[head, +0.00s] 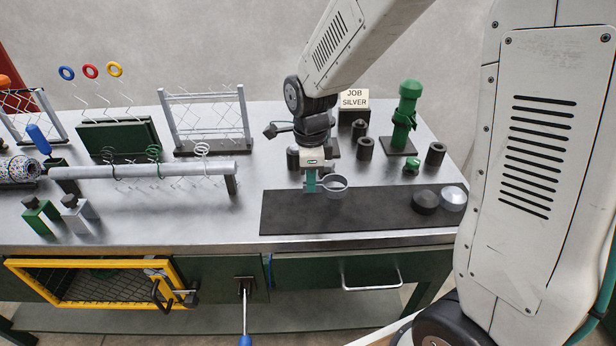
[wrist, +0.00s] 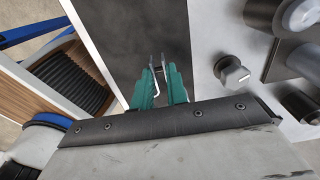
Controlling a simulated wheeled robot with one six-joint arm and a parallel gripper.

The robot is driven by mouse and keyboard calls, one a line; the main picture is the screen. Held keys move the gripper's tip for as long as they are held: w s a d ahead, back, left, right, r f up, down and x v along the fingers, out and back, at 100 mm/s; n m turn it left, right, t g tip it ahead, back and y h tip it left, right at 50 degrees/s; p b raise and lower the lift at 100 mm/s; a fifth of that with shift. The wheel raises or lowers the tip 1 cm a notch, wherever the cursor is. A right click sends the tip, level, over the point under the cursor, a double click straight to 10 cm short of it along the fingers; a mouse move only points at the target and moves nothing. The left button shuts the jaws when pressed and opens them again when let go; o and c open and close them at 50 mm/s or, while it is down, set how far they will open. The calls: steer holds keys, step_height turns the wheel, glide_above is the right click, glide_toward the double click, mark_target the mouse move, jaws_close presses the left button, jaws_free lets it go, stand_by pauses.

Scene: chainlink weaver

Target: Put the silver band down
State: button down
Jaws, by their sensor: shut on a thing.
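The silver band (head: 334,186) is a thin round ring with a small clasp end. My gripper (head: 313,186), with teal fingers, is shut on the band's left side in the head view. The band is over the dark mat (head: 290,213), near its back edge; I cannot tell whether it touches the mat. In the wrist view, the teal fingertips (wrist: 157,80) close on a small part of the band (wrist: 154,88), with the dark mat (wrist: 135,35) beyond them. Most of the ring is hidden there.
A dark round piece (head: 425,201) and a silver round piece (head: 453,198) sit at the mat's right end. A green post (head: 404,118) and dark cylinders stand behind. A "JOB SILVER" sign (head: 354,98) is at the back. The mat's front middle is clear.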

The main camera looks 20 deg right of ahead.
steer(key=shift+w, duration=0.4)
steer(key=shift+f, duration=0.15)
steer(key=shift+a+f, duration=0.1)
steer(key=shift+f, duration=1.5)
steer(key=shift+f, duration=0.1)
steer(key=c, duration=1.4)
jaws_free()
